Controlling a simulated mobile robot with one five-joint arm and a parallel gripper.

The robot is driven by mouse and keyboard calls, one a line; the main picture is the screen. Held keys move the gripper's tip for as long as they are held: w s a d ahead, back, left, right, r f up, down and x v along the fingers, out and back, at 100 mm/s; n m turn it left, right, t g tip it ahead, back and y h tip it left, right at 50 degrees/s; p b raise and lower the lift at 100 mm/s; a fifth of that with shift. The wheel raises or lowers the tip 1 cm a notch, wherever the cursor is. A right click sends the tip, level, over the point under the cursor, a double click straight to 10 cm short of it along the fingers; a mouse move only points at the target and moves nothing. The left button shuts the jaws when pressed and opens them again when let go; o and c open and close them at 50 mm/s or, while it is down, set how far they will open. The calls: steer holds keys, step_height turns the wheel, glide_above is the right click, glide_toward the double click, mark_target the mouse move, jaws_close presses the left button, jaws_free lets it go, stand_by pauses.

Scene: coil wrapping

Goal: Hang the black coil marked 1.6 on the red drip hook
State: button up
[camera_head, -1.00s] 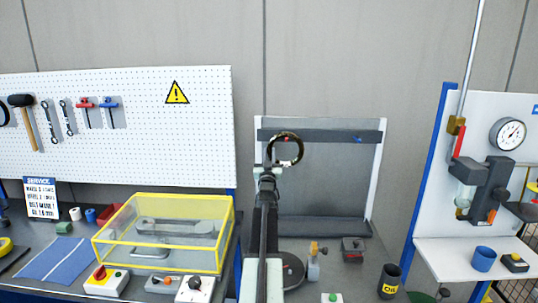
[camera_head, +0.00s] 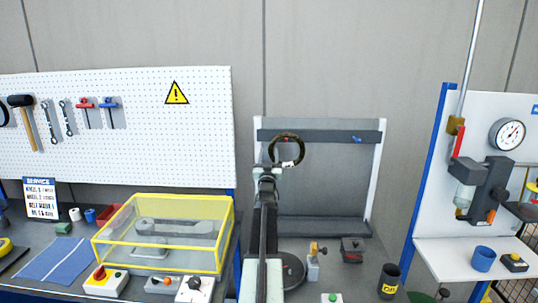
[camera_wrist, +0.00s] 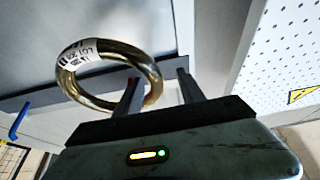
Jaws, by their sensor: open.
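The coil (camera_head: 297,141) is a dark, brassy ring with a white printed tag; no 1.6 can be read on it. In the head view it stands upright before the dark rail, its tag at the bottom. A small red spot, seemingly the red hook (camera_head: 286,139), shows inside its upper edge. In the wrist view the coil (camera_wrist: 92,103) lies at my fingers, with red just visible behind my left finger. My gripper (camera_wrist: 158,88) is open, the coil's near side between its fingers. I cannot tell whether the coil bears on the hook.
A blue hook (camera_head: 357,139) sits on the same rail, to the right; it also shows in the wrist view (camera_wrist: 18,122). A yellow-edged clear box (camera_head: 163,234) stands left of my arm. Small items and a black cup (camera_head: 389,280) are at the lower right.

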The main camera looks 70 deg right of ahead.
steer(key=b+v, duration=0.3)
steer(key=v, duration=0.5)
steer(key=shift+d, duration=0.1)
